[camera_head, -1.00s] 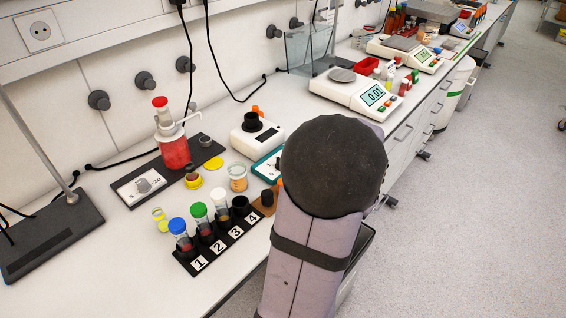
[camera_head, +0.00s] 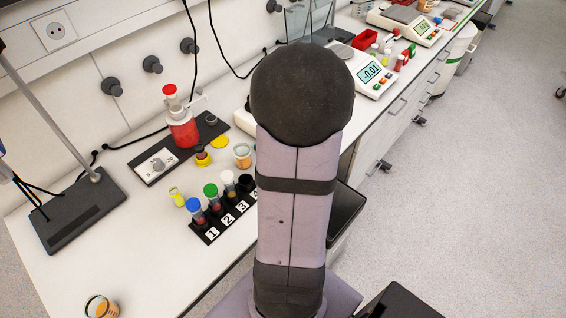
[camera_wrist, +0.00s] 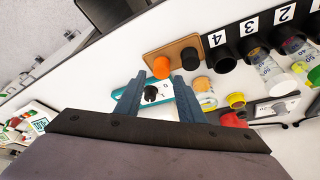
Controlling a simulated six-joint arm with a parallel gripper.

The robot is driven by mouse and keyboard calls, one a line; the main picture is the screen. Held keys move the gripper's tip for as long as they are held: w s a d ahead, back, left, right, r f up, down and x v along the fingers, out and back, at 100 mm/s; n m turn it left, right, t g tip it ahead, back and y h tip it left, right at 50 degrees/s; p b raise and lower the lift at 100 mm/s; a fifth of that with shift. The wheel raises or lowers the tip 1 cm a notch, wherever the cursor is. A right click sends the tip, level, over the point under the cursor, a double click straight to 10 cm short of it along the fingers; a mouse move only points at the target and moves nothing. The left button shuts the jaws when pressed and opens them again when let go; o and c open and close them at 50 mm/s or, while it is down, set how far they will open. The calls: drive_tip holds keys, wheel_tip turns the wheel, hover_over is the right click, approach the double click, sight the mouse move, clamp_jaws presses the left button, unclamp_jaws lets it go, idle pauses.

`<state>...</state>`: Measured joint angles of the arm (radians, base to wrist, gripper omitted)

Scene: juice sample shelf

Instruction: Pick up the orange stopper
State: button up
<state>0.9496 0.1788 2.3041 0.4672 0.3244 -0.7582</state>
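The orange stopper (camera_wrist: 161,67) sits beside a black stopper (camera_wrist: 189,58) on a small brown holder (camera_wrist: 176,50) in the wrist view. My gripper (camera_wrist: 158,80) is open, its two blue-grey fingers spread apart. The orange stopper appears just beyond the fingertips, roughly in line with the gap; nothing is held. The distance between them is hard to tell. In the head view my arm hides the stopper, its holder and my gripper.
The black numbered rack (camera_head: 211,237) with capped tubes stands close beside the holder. A teal-edged device (camera_wrist: 157,95) with a black knob shows between my fingers. A cup of orange liquid (camera_head: 243,155) and a red bottle (camera_head: 183,132) stand nearby. The front-left bench is mostly clear.

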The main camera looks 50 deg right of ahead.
drive_tip(key=shift+x, duration=0.85)
drive_tip(key=shift+b+x, duration=0.4)
drive_tip(key=shift+x, duration=2.15)
drive_tip(key=shift+w+a, duration=0.1)
drive_tip(key=c, duration=0.8)
